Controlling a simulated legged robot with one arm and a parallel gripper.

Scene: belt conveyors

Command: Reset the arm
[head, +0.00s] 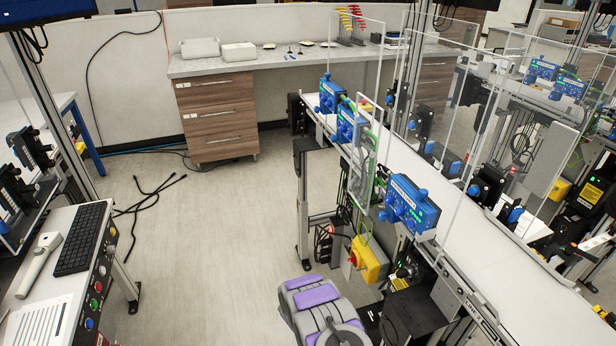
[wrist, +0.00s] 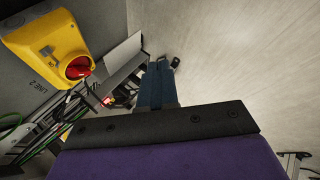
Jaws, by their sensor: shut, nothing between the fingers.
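My gripper (wrist: 158,70) shows in the wrist view as two blue fingers side by side, shut and empty, beyond a dark bar and a purple part of my arm. The fingers point away from the camera, past the yellow switch box. In the head view, purple and grey parts of my arm show at the bottom middle, low beside the conveyor. My fingers cannot be made out in that view.
A yellow switch box (head: 369,262) with a red knob is on the conveyor side, also upper left in the wrist view (wrist: 45,48). The belt conveyor (head: 440,200) runs along the right. A control desk (head: 60,260) stands left. Open floor (head: 220,230) lies between, with dark cables (head: 150,200).

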